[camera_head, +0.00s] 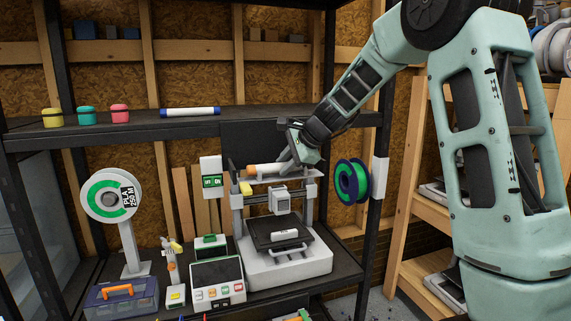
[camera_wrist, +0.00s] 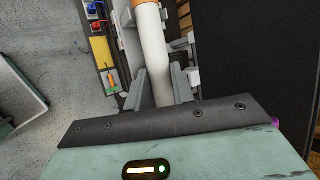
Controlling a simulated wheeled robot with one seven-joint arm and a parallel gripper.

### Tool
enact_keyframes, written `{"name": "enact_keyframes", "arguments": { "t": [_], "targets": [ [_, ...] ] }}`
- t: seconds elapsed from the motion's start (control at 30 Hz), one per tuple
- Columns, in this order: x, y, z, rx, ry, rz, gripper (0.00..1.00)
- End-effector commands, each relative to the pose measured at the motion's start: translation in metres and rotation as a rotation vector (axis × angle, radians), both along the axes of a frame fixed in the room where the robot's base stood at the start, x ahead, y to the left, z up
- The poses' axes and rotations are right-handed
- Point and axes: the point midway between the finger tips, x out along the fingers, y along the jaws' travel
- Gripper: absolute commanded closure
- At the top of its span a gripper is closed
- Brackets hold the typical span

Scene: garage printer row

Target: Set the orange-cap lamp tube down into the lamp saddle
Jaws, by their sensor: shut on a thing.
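My gripper (camera_head: 286,166) is shut on the orange-cap lamp tube, just above the top of the printer frame. The tube's orange end (camera_head: 262,170) points left in the head view, and the rest is largely hidden by my gripper. In the wrist view the tube's white body (camera_wrist: 154,50) runs between the two fingers (camera_wrist: 159,72), with the orange cap (camera_wrist: 148,3) at the top edge. Pale supports (camera_head: 312,174) on top of the printer frame appear to be the lamp saddle. I cannot tell whether the tube touches them.
The printer (camera_head: 285,262) stands on the lower shelf below my gripper. A green spool (camera_head: 352,181) hangs to its right. A blue-cap tube (camera_head: 190,112) lies on the upper shelf (camera_head: 150,122) beside several small jars. A control box (camera_head: 217,281) stands left of the printer.

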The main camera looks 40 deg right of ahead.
Motion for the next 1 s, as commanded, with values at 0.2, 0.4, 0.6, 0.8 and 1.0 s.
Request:
{"name": "enact_keyframes", "arguments": {
  "t": [0.2, 0.4, 0.6, 0.8, 1.0],
  "targets": [
    [-0.0001, 0.0, -0.0033, 0.0, 0.0, 0.0, 0.99],
    [-0.0003, 0.0, -0.004, 0.001, 0.002, 0.0, 0.56],
    [-0.0016, 0.0005, -0.0066, 0.002, 0.008, 0.002, 0.5],
    [-0.0021, 0.0007, -0.0084, 0.003, 0.011, 0.003, 0.5],
    [-0.0023, 0.0007, -0.0093, 0.003, 0.013, 0.004, 0.54]
  ]
}}
